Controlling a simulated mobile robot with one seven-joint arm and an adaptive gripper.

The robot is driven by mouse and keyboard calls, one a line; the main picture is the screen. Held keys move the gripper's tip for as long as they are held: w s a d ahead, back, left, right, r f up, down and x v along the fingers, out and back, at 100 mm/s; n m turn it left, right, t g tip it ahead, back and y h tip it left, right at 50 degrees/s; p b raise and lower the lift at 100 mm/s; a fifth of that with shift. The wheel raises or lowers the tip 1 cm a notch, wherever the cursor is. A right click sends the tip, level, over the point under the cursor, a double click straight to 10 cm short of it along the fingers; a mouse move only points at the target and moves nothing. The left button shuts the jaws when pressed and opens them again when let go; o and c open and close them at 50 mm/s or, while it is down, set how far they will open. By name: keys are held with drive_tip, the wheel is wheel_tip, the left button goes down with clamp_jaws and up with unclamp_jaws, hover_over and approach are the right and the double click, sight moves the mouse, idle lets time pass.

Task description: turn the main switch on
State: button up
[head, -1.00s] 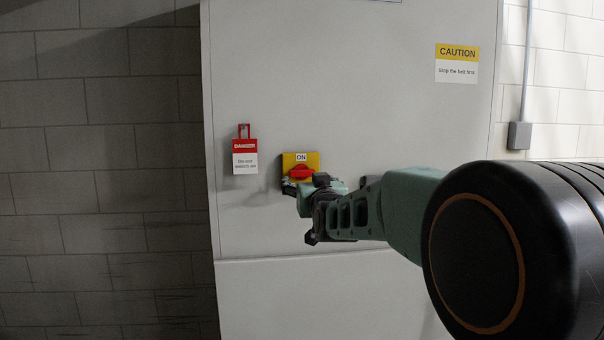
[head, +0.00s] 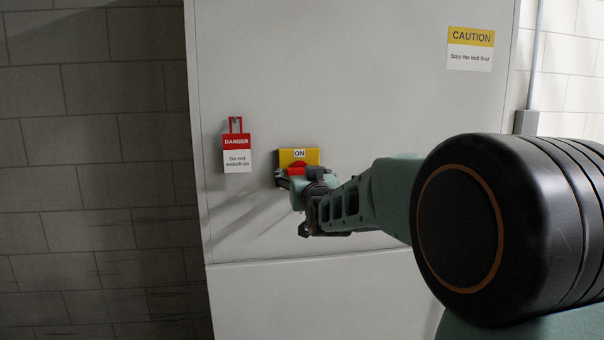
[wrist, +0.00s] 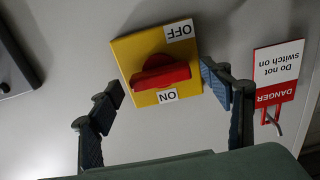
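The main switch is a yellow plate (wrist: 127,52) with a red knob (wrist: 160,73) on the grey cabinet. In the wrist view the plate is upside down, with the OFF label (wrist: 180,32) above the knob and the ON label (wrist: 167,96) below. The knob's bar lies across between the labels. The switch also shows in the head view (head: 312,156), its lower part hidden by my gripper (head: 287,180). My gripper is open in the wrist view (wrist: 162,78), one finger on each side of the plate. I cannot tell whether the fingertips touch it.
A red and white danger tag (head: 237,155) hangs on the cabinet left of the switch. A caution sign (head: 471,48) is at the upper right of the cabinet door (head: 350,70). A block wall (head: 90,100) stands to the left.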

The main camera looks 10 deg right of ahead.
drive_tip(key=c, duration=1.2)
drive_tip(key=shift+o, duration=0.2)
drive_tip(key=shift+b, duration=0.3)
drive_tip(key=n+b, duration=0.9)
drive_tip(key=shift+a+f, duration=0.1)
drive_tip(key=n+b, duration=0.4)
drive_tip(key=n, duration=0.1)
drive_tip(key=shift+b, duration=0.3)
drive_tip(key=shift+r+n+b, duration=0.2)
drive_tip(key=shift+n+b, duration=0.75)
drive_tip(key=shift+n, duration=1.05)
